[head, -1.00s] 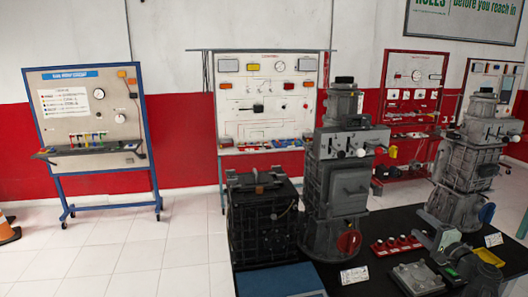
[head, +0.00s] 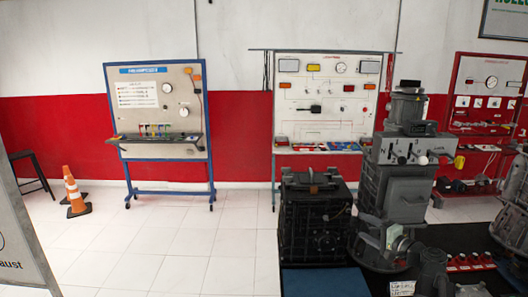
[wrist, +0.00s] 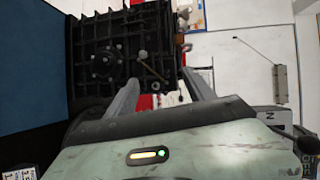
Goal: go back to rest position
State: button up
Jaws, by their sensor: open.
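My gripper (wrist: 160,78) shows in the wrist view with its two grey fingers apart and nothing between them. Beyond the fingers is the black ribbed engine block (wrist: 110,50), seen sideways. I cannot tell how far the fingertips are from it. In the head view the same black block (head: 317,225) stands low in the middle. Part of my arm, pale green and dark grey, shows at the lower right, in front of the tall grey engine unit (head: 400,190). My fingers cannot be made out there.
A blue mat (head: 325,282) lies before the block. A blue-framed board (head: 160,110) and a white board (head: 325,105) stand along the wall. An orange cone (head: 74,190) and dark stool (head: 32,172) are at left, behind a grey panel (head: 22,245). White floor at left is clear.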

jog(key=s+a+f+n+g, duration=0.2)
jog(key=a+f+n+g, duration=0.15)
jog(key=a, duration=0.75)
jog(key=s+a+f+n+g, duration=0.25)
jog(key=a+f, duration=0.25)
jog(key=a, duration=0.5)
jog(key=s+a+f+n+g, duration=0.1)
jog(key=a+f+n+g, duration=0.3)
jog(key=a, duration=0.7)
jog(key=s+f+n+g+h, duration=0.2)
jog(key=s+f+g+h, duration=0.1)
jog(key=s+f, duration=0.3)
jog(key=s+d+f+g+h, duration=0.2)
jog(key=s+d+h, duration=0.2)
jog(key=d, duration=0.4)
jog(key=shift+s+d, duration=0.35)
jog(key=shift+s, duration=0.25)
